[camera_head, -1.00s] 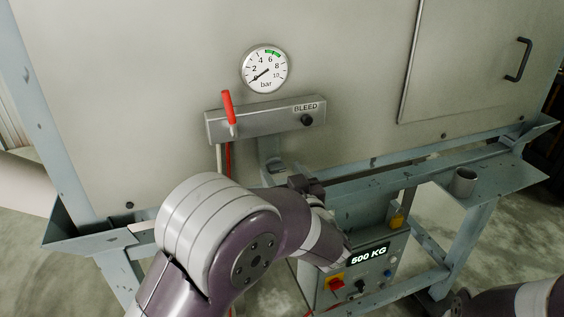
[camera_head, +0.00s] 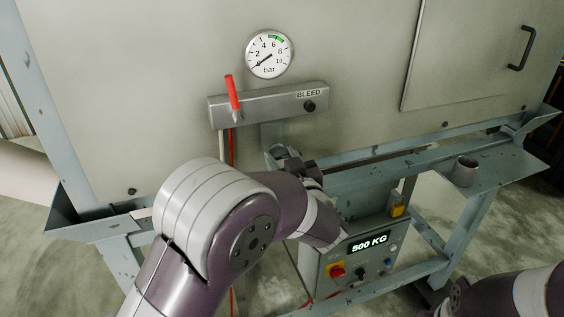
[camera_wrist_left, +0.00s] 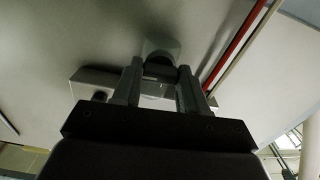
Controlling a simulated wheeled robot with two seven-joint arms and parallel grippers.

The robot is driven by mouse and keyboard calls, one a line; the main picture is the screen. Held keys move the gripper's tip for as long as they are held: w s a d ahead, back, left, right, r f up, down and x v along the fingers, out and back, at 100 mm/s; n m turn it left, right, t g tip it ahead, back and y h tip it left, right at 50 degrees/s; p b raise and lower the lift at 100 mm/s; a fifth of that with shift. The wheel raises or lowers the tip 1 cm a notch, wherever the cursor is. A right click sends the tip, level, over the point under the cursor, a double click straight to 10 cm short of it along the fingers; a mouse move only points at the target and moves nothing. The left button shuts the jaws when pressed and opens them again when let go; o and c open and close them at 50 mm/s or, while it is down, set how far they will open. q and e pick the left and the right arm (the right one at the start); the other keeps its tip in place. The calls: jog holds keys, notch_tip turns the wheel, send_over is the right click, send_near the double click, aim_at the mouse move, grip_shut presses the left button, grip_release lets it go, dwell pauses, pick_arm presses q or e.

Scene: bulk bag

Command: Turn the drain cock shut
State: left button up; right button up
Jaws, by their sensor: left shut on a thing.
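My left gripper (camera_head: 285,158) is in front of the grey plate under the bleed bar, partly hidden by my wrist in the head view. In the left wrist view, the two fingers (camera_wrist_left: 158,78) are closed in on a dark part in front of a grey square plate (camera_wrist_left: 163,46) with a dark round centre. I take this part to be the drain cock (camera_wrist_left: 158,70); its handle angle cannot be made out. My right arm shows at the lower right of the head view, but its gripper does not show clearly.
A grey bar (camera_head: 265,103) marked BLEED carries a red lever (camera_head: 232,92), standing nearly upright, and a black knob (camera_head: 309,106). A gauge (camera_head: 269,54) above reads low. A control box (camera_head: 358,262) shows 500 KG. A cup (camera_head: 464,171) stands on the right ledge.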

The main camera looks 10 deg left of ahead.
pick_arm(q)
jog(key=shift+n+b, duration=8.6)
jog(key=shift+b, duration=2.25)
jog(key=o, duration=1.1)
jog(key=shift+c, duration=0.2)
jog(key=b+v, duration=0.3)
jog(key=v, duration=0.9)
jog(key=shift+s+d, duration=0.15)
jog(key=shift+s, duration=0.05)
